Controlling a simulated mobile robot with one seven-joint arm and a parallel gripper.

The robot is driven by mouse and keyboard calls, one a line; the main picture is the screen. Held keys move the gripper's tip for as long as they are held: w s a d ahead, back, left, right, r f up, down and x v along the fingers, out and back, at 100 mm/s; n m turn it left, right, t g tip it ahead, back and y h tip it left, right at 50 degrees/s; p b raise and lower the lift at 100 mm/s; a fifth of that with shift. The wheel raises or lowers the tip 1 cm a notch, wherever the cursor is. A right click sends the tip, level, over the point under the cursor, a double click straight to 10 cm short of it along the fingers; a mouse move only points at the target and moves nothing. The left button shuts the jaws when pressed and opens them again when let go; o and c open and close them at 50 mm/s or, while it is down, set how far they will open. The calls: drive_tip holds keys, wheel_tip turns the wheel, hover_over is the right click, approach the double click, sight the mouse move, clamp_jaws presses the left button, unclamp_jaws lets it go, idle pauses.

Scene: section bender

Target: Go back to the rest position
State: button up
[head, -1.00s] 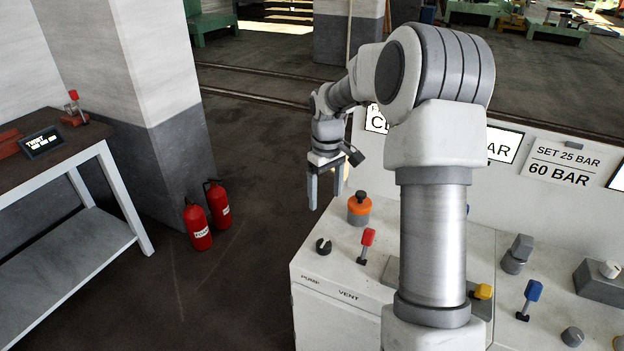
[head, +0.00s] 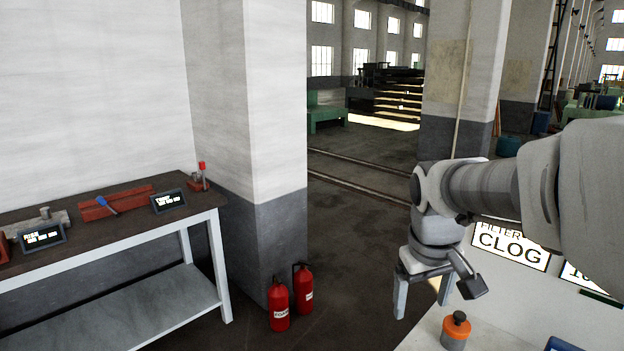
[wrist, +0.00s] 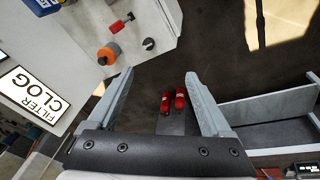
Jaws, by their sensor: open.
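My gripper (head: 421,290) hangs at the right of the head view, over the left end of the white control console (head: 425,335), with its fingers pointing down. In the wrist view my gripper (wrist: 160,92) shows two grey fingers spread wide with nothing between them but floor and distant things. The orange and black knob (head: 456,328) stands on the console to the right of the fingers, apart from them. It also shows in the wrist view (wrist: 109,53), left of the fingers.
Two red fire extinguishers (head: 279,306) stand on the floor by a pillar (head: 275,120). A dark-topped workbench (head: 110,225) with small displays and tools is at the left. A FILTER CLOG sign (head: 508,243) stands at the console's back.

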drive_tip(key=s+a+r+m+t, duration=0.1)
drive_tip(key=s+a, duration=0.1)
drive_tip(key=s, duration=0.5)
drive_tip(key=s+a+r+m+t+y+p, duration=0.1)
drive_tip(key=s, duration=0.6)
drive_tip(key=shift+s+a+r+t, duration=0.2)
drive_tip(key=shift+a+r+t, duration=0.1)
drive_tip(key=shift+a+t, duration=0.1)
drive_tip(key=shift+s, duration=0.2)
drive_tip(key=shift+c, duration=0.9)
drive_tip(key=shift+f, duration=0.1)
drive_tip(key=c, duration=0.4)
drive_tip(key=shift+o, duration=0.2)
drive_tip(key=shift+a, duration=0.2)
